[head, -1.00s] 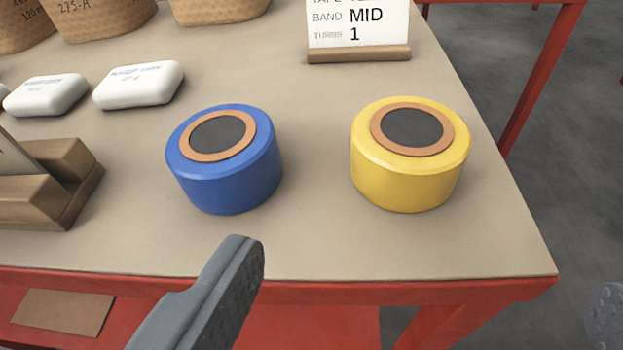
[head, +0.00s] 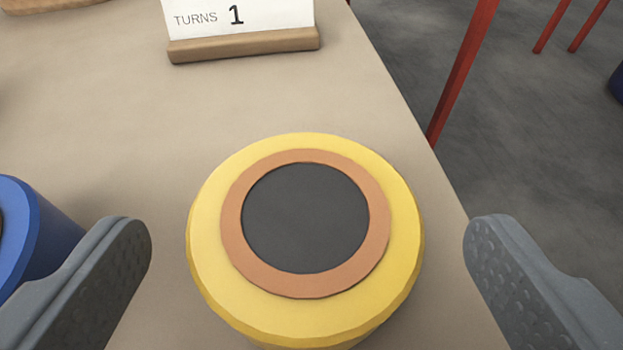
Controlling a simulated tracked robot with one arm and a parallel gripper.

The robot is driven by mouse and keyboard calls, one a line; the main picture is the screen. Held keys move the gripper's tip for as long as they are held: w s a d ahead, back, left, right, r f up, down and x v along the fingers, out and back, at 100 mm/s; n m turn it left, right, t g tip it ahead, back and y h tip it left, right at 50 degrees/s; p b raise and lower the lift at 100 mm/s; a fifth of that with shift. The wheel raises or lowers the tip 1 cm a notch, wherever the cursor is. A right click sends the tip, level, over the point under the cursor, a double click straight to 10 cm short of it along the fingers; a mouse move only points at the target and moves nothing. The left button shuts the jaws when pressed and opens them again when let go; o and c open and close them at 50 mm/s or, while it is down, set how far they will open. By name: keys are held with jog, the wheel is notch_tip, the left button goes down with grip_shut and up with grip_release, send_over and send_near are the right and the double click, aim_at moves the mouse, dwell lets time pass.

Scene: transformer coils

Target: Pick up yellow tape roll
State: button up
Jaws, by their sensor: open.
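The yellow tape roll (head: 400,250) stands flat on the tan table, its top facing me, with an orange-brown ring and a dark grey centre. My gripper (head: 308,245) is open, with one grey finger to the left of the roll and the other to its right. There is a gap on each side, and neither finger appears to touch the roll. The lower front of the roll is cut off by the bottom of the picture.
A blue tape roll (head: 38,235) stands close by on the left, partly behind my left finger. A card in a wooden holder (head: 245,45) stands behind the yellow roll. The table's right edge (head: 412,130) runs close to the roll, with grey floor beyond.

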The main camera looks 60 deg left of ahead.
aim_at(307, 261)
jog(key=shift+x, duration=1.55)
jog(key=c, duration=1.1)
jog(key=shift+r, duration=0.1)
